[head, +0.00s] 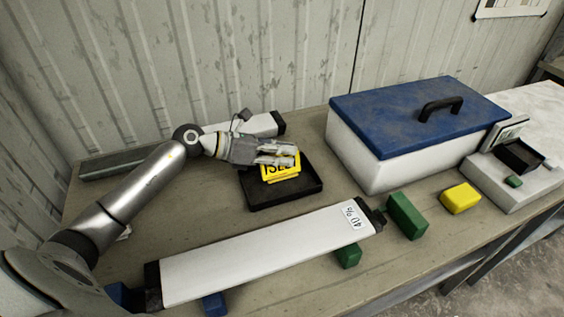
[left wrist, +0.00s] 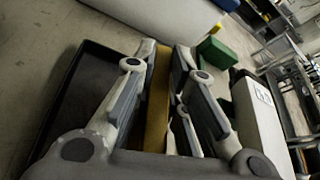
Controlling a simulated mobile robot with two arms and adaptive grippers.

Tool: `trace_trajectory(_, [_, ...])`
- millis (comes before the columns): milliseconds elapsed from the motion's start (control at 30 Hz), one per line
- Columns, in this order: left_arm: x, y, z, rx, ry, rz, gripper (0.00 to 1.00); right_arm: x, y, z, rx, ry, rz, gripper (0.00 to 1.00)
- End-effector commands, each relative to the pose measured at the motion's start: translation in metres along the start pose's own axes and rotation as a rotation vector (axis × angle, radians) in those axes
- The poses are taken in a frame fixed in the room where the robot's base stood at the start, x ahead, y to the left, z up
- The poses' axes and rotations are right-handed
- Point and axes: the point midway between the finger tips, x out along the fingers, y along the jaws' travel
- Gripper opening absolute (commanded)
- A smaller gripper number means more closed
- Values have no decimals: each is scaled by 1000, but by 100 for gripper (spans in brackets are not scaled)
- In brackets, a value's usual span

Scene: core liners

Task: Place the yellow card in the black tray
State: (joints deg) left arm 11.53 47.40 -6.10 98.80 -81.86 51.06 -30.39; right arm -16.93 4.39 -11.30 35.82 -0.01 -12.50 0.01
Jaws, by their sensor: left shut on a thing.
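The yellow card (head: 281,168) with black lettering is held in my left gripper (head: 284,156). In the head view it appears over the black tray (head: 283,199), near the tray's back part; I cannot tell whether it touches the tray. In the left wrist view my left gripper (left wrist: 160,85) is shut on the card (left wrist: 155,100), which shows edge-on between the fingers. The black tray (left wrist: 75,85) lies to the left of the fingers there. My right gripper is not in view.
A long white core liner (head: 255,255) lies in front of the tray, with a green block (head: 407,215) at its right end. A blue-lidded white cooler (head: 400,150) stands to the right. A yellow block (head: 460,198) and a scale (head: 515,175) are further right. Another liner (head: 130,160) lies behind.

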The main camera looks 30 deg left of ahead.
Motion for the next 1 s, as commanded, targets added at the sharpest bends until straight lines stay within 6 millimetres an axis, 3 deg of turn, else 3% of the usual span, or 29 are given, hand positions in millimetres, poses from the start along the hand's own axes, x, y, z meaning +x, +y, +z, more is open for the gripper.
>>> trace_trajectory(367, [12,28,-14,-2,0,-1,0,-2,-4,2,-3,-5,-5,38])
trace_trajectory(500, [19,34,-31,-6,-1,-1,0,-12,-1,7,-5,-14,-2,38])
trace_trajectory(967, [23,39,-44,1,1,0,0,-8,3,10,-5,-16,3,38])
trace_trajectory(1000, [23,39,-43,1,1,1,15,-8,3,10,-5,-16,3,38])
